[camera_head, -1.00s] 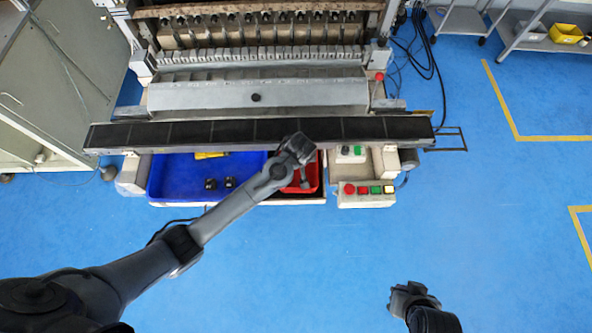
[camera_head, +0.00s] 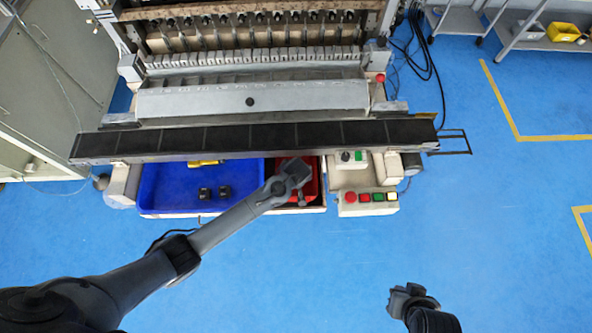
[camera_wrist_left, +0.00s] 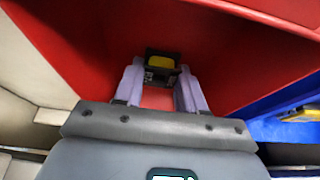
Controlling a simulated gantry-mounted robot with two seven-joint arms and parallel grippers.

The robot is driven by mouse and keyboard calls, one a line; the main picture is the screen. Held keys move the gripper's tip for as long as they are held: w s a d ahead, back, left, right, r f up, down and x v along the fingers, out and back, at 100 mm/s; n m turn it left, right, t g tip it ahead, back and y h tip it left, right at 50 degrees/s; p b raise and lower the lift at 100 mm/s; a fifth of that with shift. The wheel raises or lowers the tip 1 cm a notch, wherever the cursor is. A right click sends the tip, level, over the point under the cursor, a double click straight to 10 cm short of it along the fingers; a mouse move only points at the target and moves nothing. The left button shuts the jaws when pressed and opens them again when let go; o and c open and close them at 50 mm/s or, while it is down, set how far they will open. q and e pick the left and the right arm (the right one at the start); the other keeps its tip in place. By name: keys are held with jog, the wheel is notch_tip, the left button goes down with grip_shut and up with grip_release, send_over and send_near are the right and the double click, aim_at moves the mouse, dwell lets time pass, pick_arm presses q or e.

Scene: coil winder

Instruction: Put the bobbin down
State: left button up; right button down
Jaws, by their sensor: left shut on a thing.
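The bobbin (camera_wrist_left: 161,63), dark with a yellow face, is between the fingertips of my left gripper (camera_wrist_left: 160,82) in the left wrist view. The gripper is shut on it. Red walls of the red bin (camera_wrist_left: 230,60) surround them; I cannot tell whether the bobbin touches the bin floor. In the head view my left gripper (camera_head: 301,196) is over the red bin (camera_head: 312,186), and my wrist hides the bobbin. My right gripper (camera_head: 408,293) is low in the head view, away from the machine; its fingers are unclear.
The blue tray (camera_head: 160,190) left of the red bin holds two small dark pieces (camera_head: 214,193) and a yellow item (camera_head: 203,162). A black rail (camera_head: 250,138) runs above the trays. A button box (camera_head: 368,204) stands to the right. The blue floor in front is clear.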

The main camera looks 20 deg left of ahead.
pick_arm(q)
jog(key=shift+f, duration=0.1)
jog(key=o, duration=1.1)
